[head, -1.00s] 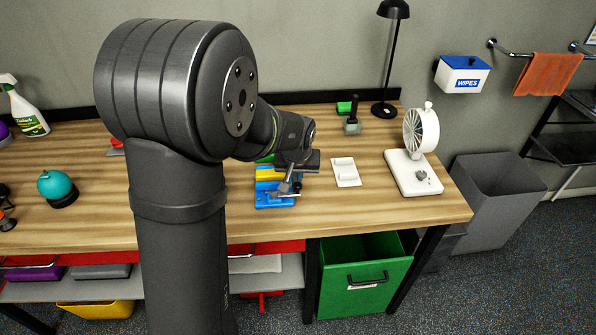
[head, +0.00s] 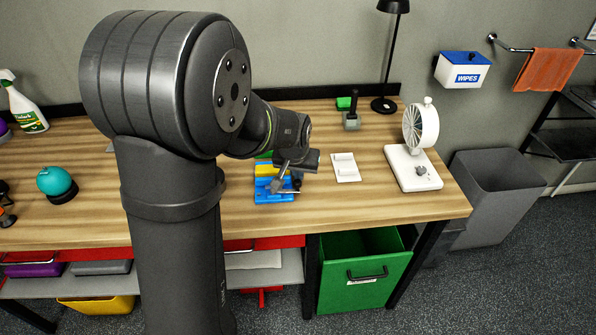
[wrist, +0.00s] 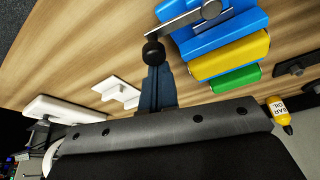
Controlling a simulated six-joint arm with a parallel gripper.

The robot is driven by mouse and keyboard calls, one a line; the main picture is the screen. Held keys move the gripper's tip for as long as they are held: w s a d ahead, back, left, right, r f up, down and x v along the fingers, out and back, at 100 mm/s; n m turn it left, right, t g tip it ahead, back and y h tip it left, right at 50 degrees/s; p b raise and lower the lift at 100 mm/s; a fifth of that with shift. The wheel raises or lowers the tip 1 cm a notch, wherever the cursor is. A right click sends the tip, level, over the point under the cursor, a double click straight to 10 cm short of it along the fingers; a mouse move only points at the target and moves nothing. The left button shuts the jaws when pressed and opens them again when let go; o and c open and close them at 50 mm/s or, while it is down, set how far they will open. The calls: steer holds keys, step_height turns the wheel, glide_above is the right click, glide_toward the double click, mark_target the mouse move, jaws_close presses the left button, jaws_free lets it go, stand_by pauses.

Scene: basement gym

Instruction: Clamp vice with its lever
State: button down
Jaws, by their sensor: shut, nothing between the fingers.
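The vice (head: 270,197) is blue and stands on the wooden bench, with a yellow block (wrist: 228,56) across it. In the wrist view the vice body (wrist: 222,32) is at the top right. Its lever (wrist: 185,20) is a grey metal bar reaching left to a black ball knob (wrist: 153,52). My gripper (wrist: 155,72) is shut and empty, its fingertips right at the knob; I cannot tell whether they touch it. In the head view my gripper (head: 279,184) is over the vice and hides part of it and the lever.
A white switch-like plate (head: 345,168) lies right of the vice, with a white fan (head: 418,135) further right. A dark joystick-like stand (head: 351,122) is behind. A teal ball (head: 55,181) sits at left. A yellow oil bottle (wrist: 278,112) shows in the wrist view.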

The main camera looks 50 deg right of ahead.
steer(key=a+m, duration=0.1)
steer(key=m, duration=0.1)
steer(key=s+a+m+g, duration=0.1)
steer(key=m, duration=0.1)
steer(key=shift+s, duration=0.3)
steer(key=a+m, duration=0.1)
steer(key=a+m+g, duration=0.1)
steer(key=m, duration=0.1)
steer(key=shift+s+m+g, duration=0.3)
steer(key=shift+s, duration=0.1)
steer(key=shift+s+a+m+g, duration=0.1)
steer(key=shift+a+m+g, duration=0.3)
steer(key=shift+a+m, duration=0.6)
steer(key=shift+a, duration=0.55)
steer(key=s+d, duration=0.1)
steer(key=d, duration=0.1)
steer(key=s+d, duration=0.1)
steer(key=shift+s+d+r, duration=0.1)
steer(key=shift+s+d, duration=0.1)
steer(key=shift+d, duration=0.15)
steer(key=v, duration=1)
steer(key=shift+w, duration=0.4)
